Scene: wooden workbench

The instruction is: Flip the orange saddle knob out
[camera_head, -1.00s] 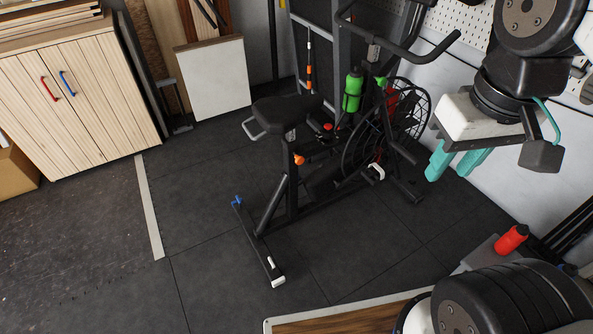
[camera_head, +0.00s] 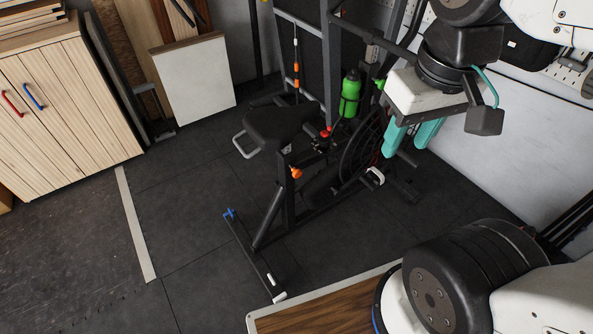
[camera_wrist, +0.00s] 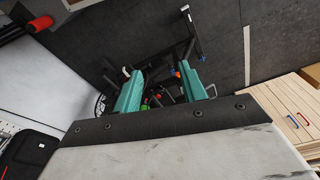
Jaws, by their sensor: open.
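The orange saddle knob (camera_head: 296,173) is on the seat post of the black exercise bike, below the black saddle (camera_head: 280,124). In the wrist view a small orange spot (camera_wrist: 178,74), likely the knob, shows between the fingers, close to the right one. My gripper (camera_head: 411,136) has two teal fingers, is open and empty, and hangs up and to the right of the knob, well apart from it. It also shows in the wrist view (camera_wrist: 165,92). The saddle is hard to make out in the wrist view.
The bike's fan wheel (camera_head: 362,150) and green bottle (camera_head: 349,92) lie between saddle and gripper in the picture. A wooden cabinet (camera_head: 75,110) stands left. A wood-topped bench (camera_head: 310,312) is at the bottom. Dark floor (camera_head: 190,200) left of the bike is clear.

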